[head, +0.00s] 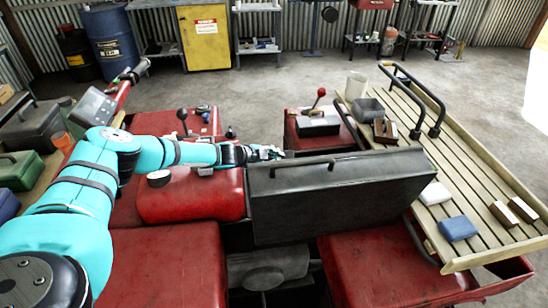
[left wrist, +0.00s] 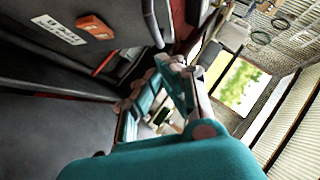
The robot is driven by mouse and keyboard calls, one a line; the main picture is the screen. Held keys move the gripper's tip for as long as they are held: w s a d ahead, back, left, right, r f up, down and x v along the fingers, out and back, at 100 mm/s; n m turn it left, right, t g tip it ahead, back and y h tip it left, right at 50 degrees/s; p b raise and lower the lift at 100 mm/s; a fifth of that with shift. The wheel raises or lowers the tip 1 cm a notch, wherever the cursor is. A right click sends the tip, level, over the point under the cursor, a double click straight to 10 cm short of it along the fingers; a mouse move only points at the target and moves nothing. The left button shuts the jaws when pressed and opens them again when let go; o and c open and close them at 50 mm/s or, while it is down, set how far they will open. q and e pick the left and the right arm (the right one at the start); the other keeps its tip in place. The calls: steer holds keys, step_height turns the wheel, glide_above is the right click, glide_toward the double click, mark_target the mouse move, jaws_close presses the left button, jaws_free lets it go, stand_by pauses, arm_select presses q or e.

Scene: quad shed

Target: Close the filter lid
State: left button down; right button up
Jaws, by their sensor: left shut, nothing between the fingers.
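The dark grey filter lid (head: 345,200) stands raised and tilted in the middle of the head view, with a bar handle along its upper side. Below its near edge is an open bay with a grey cylinder (head: 268,268). My left gripper (head: 272,153) is at the lid's upper left corner, its fingertips close to the top edge; I cannot tell whether they touch. In the left wrist view the gripper (left wrist: 180,68) is shut and empty, beside dark panels. My right gripper is not in view.
Red bodywork (head: 160,265) surrounds the bay. A wooden slatted rack (head: 480,165) at the right carries a blue block (head: 458,228), a white block (head: 435,193) and brown blocks. A red-knobbed lever (head: 319,97) stands behind the lid. A green case (head: 20,170) is at the left.

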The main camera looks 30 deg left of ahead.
arm_select(q)
steer(key=shift+w+a+f, duration=0.25)
steer(key=shift+w+f, duration=0.2)
steer(key=shift+f, duration=0.15)
steer(key=shift+w+a+f, duration=0.15)
steer(key=shift+f, duration=0.05)
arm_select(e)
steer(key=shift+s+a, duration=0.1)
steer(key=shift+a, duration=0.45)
arm_select(q)
steer(key=shift+w+a+f+b, duration=0.55)
steer(key=shift+w+b, duration=0.15)
steer(key=shift+b, duration=0.5)
steer(key=shift+w+a, duration=0.2)
steer(key=shift+w, duration=0.2)
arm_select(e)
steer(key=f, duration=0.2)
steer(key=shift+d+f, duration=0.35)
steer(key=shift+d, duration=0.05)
arm_select(q)
steer(key=shift+s+r, duration=0.1)
steer(key=shift+r, duration=0.05)
